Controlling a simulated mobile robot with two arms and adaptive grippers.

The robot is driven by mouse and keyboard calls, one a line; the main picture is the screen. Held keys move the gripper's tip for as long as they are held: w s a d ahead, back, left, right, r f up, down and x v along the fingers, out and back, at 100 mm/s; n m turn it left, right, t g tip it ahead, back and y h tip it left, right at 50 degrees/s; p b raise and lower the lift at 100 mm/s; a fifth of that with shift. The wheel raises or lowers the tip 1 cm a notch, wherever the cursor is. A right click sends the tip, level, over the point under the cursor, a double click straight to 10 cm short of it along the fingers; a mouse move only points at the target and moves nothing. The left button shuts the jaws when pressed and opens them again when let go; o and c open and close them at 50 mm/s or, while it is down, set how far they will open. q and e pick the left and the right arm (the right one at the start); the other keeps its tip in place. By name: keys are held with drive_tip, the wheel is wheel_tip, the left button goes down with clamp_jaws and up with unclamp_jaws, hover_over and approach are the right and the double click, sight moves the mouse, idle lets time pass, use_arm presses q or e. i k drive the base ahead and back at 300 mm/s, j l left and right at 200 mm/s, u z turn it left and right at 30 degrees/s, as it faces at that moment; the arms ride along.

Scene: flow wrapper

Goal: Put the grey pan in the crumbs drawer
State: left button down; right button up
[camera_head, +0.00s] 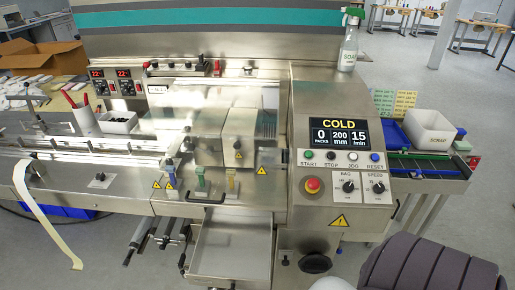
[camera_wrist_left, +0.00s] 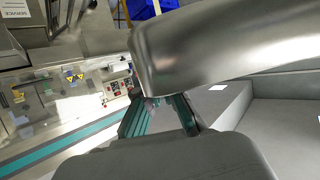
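A shallow, empty-looking metal drawer or pan (camera_head: 230,252) juts out below the machine's front, left of the black round knob. I see no readable label on it and cannot tell whether it is the crumbs drawer or the grey pan. No separate grey pan can be made out. Neither gripper shows in the head view.
The wrapping machine's control panel (camera_head: 339,133) reads COLD. A spray bottle (camera_head: 349,45) stands on the machine. A white scrap bin (camera_head: 430,127) is at the right. A film strip (camera_head: 50,225) hangs at the left. A dark ribbed object (camera_head: 428,266) fills the lower right.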

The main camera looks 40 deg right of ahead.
sight(237, 247)
drive_tip(key=i+j+z, duration=0.25)
drive_tip(key=z, duration=0.15)
drive_tip(key=i+j+z, duration=0.2)
drive_tip(key=j+z, duration=0.2)
drive_tip(key=i+j+z, duration=0.1)
drive_tip(key=j+z, duration=0.3)
drive_tip(key=i+j+z, duration=0.1)
drive_tip(key=j+z, duration=0.3)
